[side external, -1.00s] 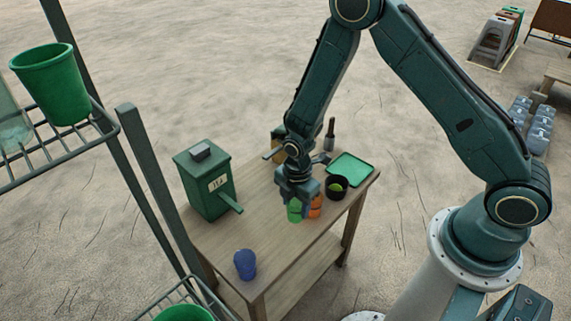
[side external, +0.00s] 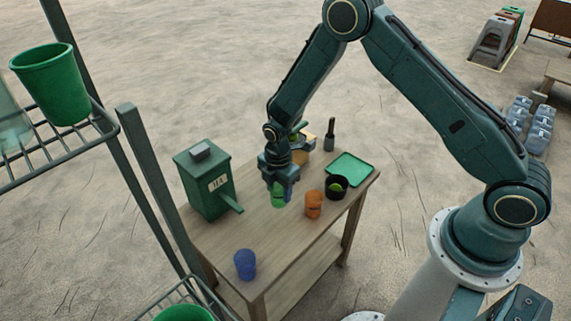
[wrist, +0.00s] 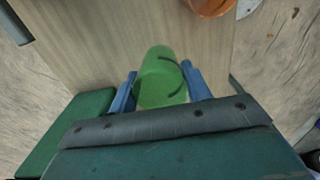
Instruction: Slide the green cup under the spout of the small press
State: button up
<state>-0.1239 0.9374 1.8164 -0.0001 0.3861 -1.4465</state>
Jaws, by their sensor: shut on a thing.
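The green cup (side external: 278,198) is between the fingers of my gripper (side external: 279,187), which is shut on it. In the wrist view the cup (wrist: 160,78) shows between the two blue fingers of my gripper (wrist: 160,92). I cannot tell whether the cup touches the table. The small press (side external: 205,182) is a dark green box with a white label at the left of the table. Its spout (side external: 232,204) sticks out toward the lower right. The cup is to the right of the spout, apart from it.
An orange cup (side external: 314,204) stands to the right of my gripper, near a black bowl (side external: 337,187) with something green in it. A green tray (side external: 351,169) lies at the right end. A blue cup (side external: 245,264) stands at the front. The table (side external: 264,238) is clear between the blue cup and the spout.

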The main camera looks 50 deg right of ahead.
jog(key=w+d+r, duration=0.1)
jog(key=w+d, duration=0.2)
jog(key=w, duration=0.8)
jog(key=shift+w+d+r, duration=0.2)
jog(key=shift+w+d, duration=0.1)
jog(key=shift+w, duration=0.1)
jog(key=shift+f, duration=0.2)
jog(key=shift+f, duration=3.15)
jog(key=shift+w+d+r, duration=0.1)
jog(key=shift+w+d, duration=0.35)
jog(key=shift+d, duration=0.35)
jog(key=shift+w+d, duration=0.4)
jog(key=shift+d, duration=0.35)
